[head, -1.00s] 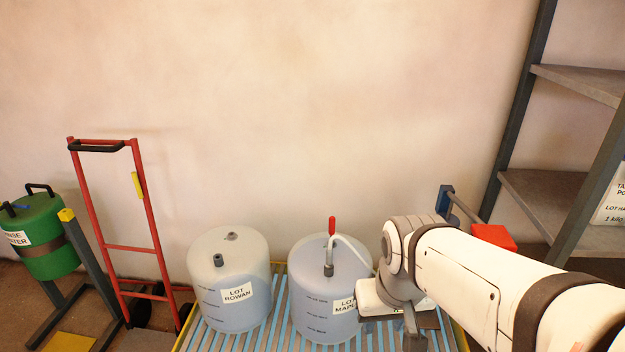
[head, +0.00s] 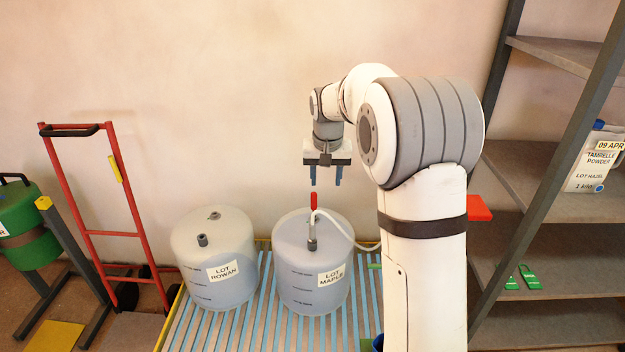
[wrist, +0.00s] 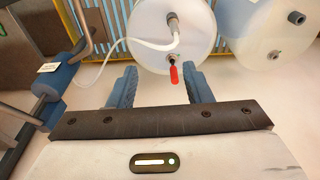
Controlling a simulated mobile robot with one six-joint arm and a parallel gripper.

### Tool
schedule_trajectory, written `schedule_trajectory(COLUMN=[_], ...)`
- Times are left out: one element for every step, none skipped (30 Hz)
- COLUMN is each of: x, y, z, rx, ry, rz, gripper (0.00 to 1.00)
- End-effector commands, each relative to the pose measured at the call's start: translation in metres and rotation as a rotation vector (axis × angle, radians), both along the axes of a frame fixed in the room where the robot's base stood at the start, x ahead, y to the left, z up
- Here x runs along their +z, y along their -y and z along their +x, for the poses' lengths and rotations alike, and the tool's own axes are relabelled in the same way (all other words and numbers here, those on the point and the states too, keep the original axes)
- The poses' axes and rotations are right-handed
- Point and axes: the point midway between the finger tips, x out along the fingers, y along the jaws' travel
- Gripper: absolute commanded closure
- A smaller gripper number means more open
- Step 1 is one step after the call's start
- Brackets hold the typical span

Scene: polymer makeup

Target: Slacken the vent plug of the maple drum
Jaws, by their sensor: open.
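The maple drum (head: 300,292) is a pale translucent drum labelled LOT MAPLE, upright on the slatted platform; its top also shows in the wrist view (wrist: 150,38). A small upright red-handled piece (head: 313,201) stands at its vent fitting on the far side of the top; in the wrist view the red handle (wrist: 174,76) lies just beyond and between my fingers. A grey hose fitting (head: 312,243) with a white hose sits nearer on the same top. My gripper (head: 326,183) points down, open and empty, above and slightly right of the red handle, apart from it.
The similar rowan drum (head: 215,285) stands left on the slatted platform (head: 250,335). The white hose (head: 350,236) curves right from the maple drum behind my arm. A red hand truck (head: 90,232) stands left, shelving (head: 535,195) right. The wall behind is bare.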

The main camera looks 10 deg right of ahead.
Motion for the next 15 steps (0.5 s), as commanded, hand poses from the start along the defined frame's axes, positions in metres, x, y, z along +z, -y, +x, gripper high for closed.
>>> schedule_trajectory(x=[-0.011, -0.017, -0.025, -0.032, -0.038, -0.048, -0.055, -0.063, -0.074, -0.082, -0.089, -0.099, -0.106, -0.113, -0.12], y=[0.0, -0.001, -0.001, -0.001, -0.001, -0.001, -0.001, -0.001, -0.002, -0.002, -0.002, -0.002, -0.002, -0.002, -0.002], z=[0.022, 0.033, 0.048, 0.059, 0.069, 0.082, 0.092, 0.102, 0.113, 0.121, 0.129, 0.138, 0.144, 0.149, 0.156], rx=[-0.01, -0.016, -0.025, -0.033, -0.04, -0.048, -0.055, -0.062, -0.07, -0.076, -0.082, -0.09, -0.096, -0.101, -0.107], ry=[-0.005, -0.006, -0.007, -0.007, -0.008, -0.009, -0.01, -0.01, -0.012, -0.012, -0.012, -0.011, -0.012, -0.013, -0.014], rz=[-0.001, 0.0, 0.0, 0.0, 0.0, 0.0, 0.0, 0.0, 0.0, 0.0, 0.0, 0.0, 0.0, 0.0, -0.001], gripper=[0.55, 0.55, 0.55, 0.55, 0.55, 0.55, 0.55, 0.55, 0.55, 0.55, 0.55, 0.55, 0.55, 0.55, 0.55])
